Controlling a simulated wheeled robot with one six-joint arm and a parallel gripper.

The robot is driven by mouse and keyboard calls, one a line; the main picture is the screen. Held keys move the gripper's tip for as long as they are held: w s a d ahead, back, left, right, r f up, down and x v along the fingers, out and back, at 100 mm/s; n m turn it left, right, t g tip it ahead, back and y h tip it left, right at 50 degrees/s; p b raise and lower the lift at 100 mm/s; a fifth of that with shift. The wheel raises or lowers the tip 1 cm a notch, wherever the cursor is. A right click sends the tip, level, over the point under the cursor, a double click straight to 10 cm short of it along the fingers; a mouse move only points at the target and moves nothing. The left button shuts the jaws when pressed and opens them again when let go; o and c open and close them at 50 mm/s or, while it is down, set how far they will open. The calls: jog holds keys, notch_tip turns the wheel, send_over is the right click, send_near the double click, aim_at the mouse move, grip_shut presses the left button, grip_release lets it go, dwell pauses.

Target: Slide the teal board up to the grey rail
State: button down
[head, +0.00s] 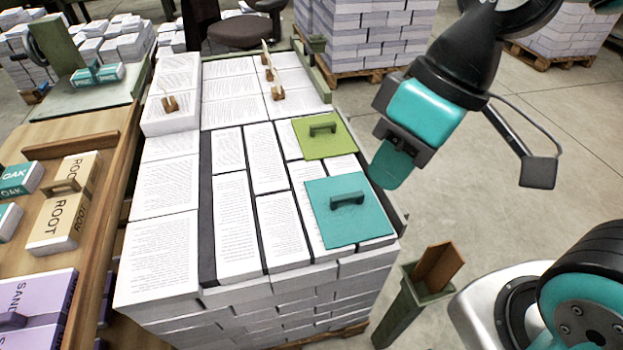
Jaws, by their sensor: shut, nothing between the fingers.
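The teal board (370,222) is a flat square plate with a dark teal handle (346,199) on top. It lies flat on the printed sheets near the front right corner of the paper stack. A long dark grey strip (207,235), which looks like the grey rail, runs front to back across the stack, left of the board. Columns of printed sheets lie between the strip and the board. My gripper (390,168) is shut and empty. It hangs above and behind the board, near the stack's right edge, apart from the handle.
A lime green board (323,148) with a handle lies just behind the teal board. Small wooden pieces with upright tabs (277,92) stand farther back. A wooden table (100,190) with labelled blocks is at left. A green bin (415,300) stands at front right. Floor at right is open.

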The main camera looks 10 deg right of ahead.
jog(key=w+d+f+n, duration=0.2)
jog(key=w+f+n, duration=0.1)
jog(key=w, duration=0.4)
jog(key=n+h, duration=0.1)
jog(key=n, duration=0.3)
send_over(349, 195)
jog(key=s+d, duration=0.2)
jog(key=s, duration=0.1)
notch_tip(349, 195, down, 7)
jog(key=w+d+f+n+h+b, duration=0.1)
jog(key=w+d+f+n, duration=0.2)
jog(key=d+f, duration=0.3)
jog(key=w+d+f+n, duration=0.3)
jog(key=w+f+n, duration=0.1)
jog(key=f, duration=0.3)
jog(key=shift+g, duration=0.3)
jog(key=s+a, duration=0.1)
jog(key=a, duration=0.2)
jog(key=s+a, duration=0.1)
jog(key=a, duration=0.3)
jog(key=s+a+f, duration=0.1)
jog(key=a, duration=0.2)
jog(key=shift+s+a+p, duration=0.35)
jog(key=shift+s+a, duration=0.05)
jog(key=shift+f+b, duration=0.3)
jog(key=shift+f, duration=0.05)
jog(key=shift+s+f, duration=0.1)
